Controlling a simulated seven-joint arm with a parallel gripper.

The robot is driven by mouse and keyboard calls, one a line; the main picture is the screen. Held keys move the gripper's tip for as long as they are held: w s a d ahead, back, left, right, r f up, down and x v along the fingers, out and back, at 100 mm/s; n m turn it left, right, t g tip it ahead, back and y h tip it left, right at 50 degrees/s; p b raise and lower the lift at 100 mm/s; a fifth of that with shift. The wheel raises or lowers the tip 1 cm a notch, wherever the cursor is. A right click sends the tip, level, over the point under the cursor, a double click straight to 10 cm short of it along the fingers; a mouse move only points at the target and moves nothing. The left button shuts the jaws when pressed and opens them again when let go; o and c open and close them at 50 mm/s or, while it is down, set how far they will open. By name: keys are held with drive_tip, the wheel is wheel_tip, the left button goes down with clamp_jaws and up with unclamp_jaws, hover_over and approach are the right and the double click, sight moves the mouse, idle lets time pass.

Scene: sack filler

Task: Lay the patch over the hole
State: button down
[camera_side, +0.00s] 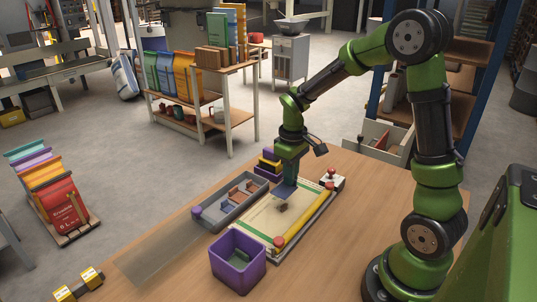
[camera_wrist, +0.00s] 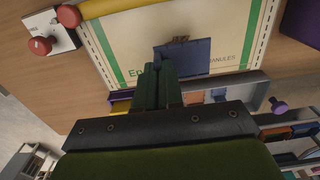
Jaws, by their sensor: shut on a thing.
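A cream sack with green print (camera_side: 262,226) lies flat on the wooden table; it also shows in the wrist view (camera_wrist: 118,32). A dark brown ragged spot, seemingly the hole (camera_side: 283,207), is in its middle; part of it shows in the wrist view (camera_wrist: 180,39) just past the patch's edge. My gripper (camera_side: 290,179) points down over the sack, shut on a dark blue patch (camera_wrist: 190,58) by one edge. In the side view the patch (camera_side: 284,191) is beside the hole, toward the back. Whether it touches the sack I cannot tell.
A yellow bar (camera_side: 308,214) with red knobs runs along the sack's right edge. A grey tray (camera_side: 212,222) with several brown and grey pieces stands left of the sack. An open purple bin (camera_side: 237,271) stands in front. Dark and yellow blocks (camera_side: 268,164) sit behind.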

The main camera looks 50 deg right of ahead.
hover_over(289, 202)
drive_tip(key=shift+s+f, duration=0.1)
drive_tip(key=shift+f, duration=2.4)
drive_tip(key=shift+f, duration=0.25)
drive_tip(key=shift+f, duration=0.3)
drive_tip(key=c, duration=1.2)
unclamp_jaws()
drive_tip(key=shift+r, duration=0.1)
